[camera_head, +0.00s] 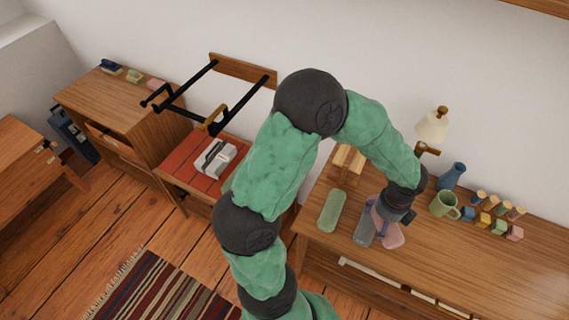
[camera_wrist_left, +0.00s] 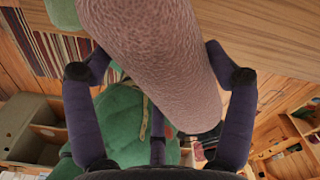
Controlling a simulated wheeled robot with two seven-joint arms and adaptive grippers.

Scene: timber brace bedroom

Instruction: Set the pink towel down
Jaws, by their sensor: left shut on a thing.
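The pink towel (camera_wrist_left: 150,60) is a long rolled shape with a rough surface. In the left wrist view it lies between the two fingers of my left gripper (camera_wrist_left: 162,62), which is shut on it. In the head view my left gripper (camera_head: 388,212) is low over the wooden desk (camera_head: 460,265), and part of the pink towel (camera_head: 393,236) shows beside and below it. I cannot tell whether the towel touches the desk top. My right gripper is in neither view.
A green roll (camera_head: 332,210) lies left of the gripper, with a blue-grey roll (camera_head: 365,228) close beside it. A green mug (camera_head: 443,204), a blue vase (camera_head: 452,176), a lamp (camera_head: 432,128) and several small blocks stand to the right. The desk's right front is clear.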

